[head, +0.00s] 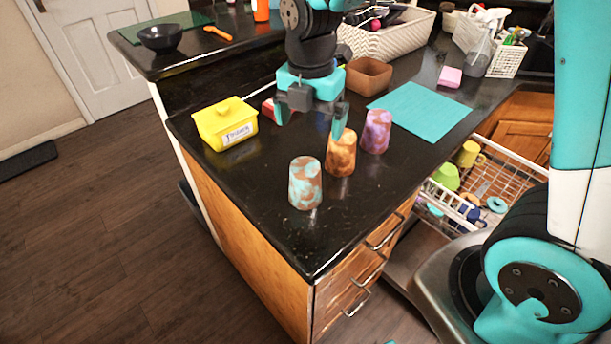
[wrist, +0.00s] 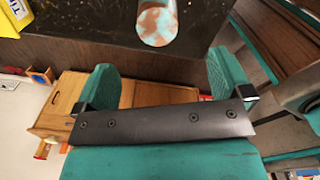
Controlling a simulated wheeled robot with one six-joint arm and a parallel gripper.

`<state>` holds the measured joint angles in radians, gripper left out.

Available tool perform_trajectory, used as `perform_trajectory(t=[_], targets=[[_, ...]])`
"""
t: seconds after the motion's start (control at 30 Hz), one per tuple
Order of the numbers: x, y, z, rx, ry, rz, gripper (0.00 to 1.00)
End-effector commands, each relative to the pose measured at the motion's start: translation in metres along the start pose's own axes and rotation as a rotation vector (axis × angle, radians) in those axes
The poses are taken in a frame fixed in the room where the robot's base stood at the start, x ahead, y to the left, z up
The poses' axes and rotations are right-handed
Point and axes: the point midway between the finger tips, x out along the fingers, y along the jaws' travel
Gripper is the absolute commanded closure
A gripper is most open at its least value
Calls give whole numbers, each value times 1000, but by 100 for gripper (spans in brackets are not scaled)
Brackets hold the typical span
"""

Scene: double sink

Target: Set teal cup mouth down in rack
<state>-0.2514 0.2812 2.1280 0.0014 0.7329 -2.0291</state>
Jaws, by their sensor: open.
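The teal cup (head: 305,188), mottled teal and brown, stands on the black counter near its front left edge. It also shows at the top of the wrist view (wrist: 157,24), cut off by the frame. My gripper (head: 311,118) is open and empty above the counter, behind the teal cup in the head view. In the wrist view its two fingers (wrist: 163,76) are spread wide, with the cup beyond them and nothing between. The white wire rack (head: 524,166) is pulled out at the right, below counter height, partly hidden by my arm.
An orange-brown cup (head: 341,156) and a purple cup (head: 376,134) stand in a row beside the teal cup. A yellow lidded box (head: 226,124) is at the left. A teal mat (head: 420,110) lies behind. The rack holds several dishes, including a yellow mug (head: 468,154) and a green item (head: 446,176).

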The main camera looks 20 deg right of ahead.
Motion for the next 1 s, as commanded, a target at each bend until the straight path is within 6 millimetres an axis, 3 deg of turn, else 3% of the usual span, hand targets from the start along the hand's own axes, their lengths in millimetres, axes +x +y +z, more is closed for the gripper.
perform_trajectory(t=[0.3, 0.57, 0.83, 1.0], targets=[[68, -1, -1, 1, 3, -5, 3], [88, 1, -2, 1, 2, -1, 3], [124, 5, -8, 2, 2, -3, 3], [136, 6, -8, 2, 1, 0, 3]])
